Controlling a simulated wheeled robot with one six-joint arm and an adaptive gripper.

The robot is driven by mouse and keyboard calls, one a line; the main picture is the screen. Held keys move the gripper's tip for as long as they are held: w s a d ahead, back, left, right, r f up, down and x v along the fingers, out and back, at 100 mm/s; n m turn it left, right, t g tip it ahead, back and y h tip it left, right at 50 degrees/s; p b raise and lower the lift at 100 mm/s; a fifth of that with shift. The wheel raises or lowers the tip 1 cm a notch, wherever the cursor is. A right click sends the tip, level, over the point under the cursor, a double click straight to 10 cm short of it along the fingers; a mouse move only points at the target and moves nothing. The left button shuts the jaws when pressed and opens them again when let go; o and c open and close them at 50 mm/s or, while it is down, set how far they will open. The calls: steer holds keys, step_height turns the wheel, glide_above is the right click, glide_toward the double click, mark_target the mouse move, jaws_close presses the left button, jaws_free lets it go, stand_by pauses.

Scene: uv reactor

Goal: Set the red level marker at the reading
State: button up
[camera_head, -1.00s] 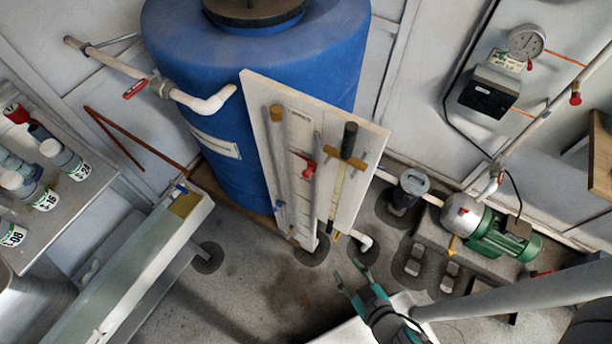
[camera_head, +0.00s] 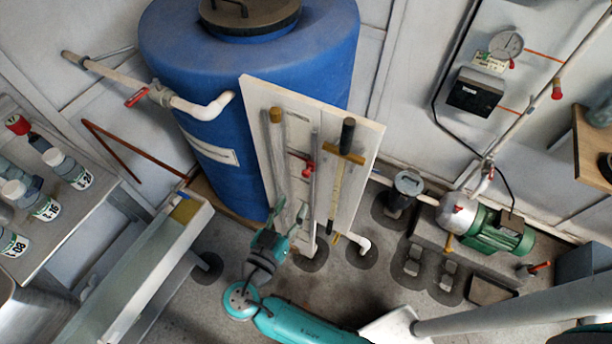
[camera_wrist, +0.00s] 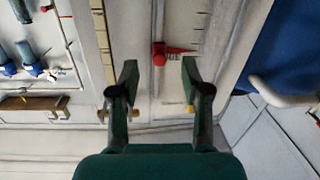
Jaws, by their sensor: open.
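The red level marker (camera_head: 303,172) sits on a narrow upright rail on the white board in front of the blue tank. In the wrist view the marker (camera_wrist: 159,54) has a red pointer extending right toward dark scale ticks (camera_wrist: 198,38). My gripper (camera_head: 289,206) is open and empty in front of the lower board, below the marker in the head view. In the wrist view my gripper (camera_wrist: 160,76) has a finger on either side of the marker's line, with the marker centred just above the fingertips. I see no contact. The water level is not readable.
A gauge stick with a wooden crosspiece (camera_head: 345,154) hangs on the board to the marker's right. The blue tank (camera_head: 250,90) stands behind. A white outlet pipe (camera_head: 205,108), a trough (camera_head: 150,270) and a green pump (camera_head: 497,232) flank the area.

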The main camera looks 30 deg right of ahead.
mark_target(305, 176)
steer(key=w+d, duration=0.2)
steer(key=w+d+r+m, duration=0.1)
steer(key=w+d, duration=0.1)
steer(key=w+d+r+m+h, duration=0.1)
steer(key=w+d, duration=0.1)
steer(key=d, duration=0.1)
steer(key=shift+r+g, duration=0.15)
steer(key=shift+g, duration=0.15)
stand_by(0.3)
jaws_close()
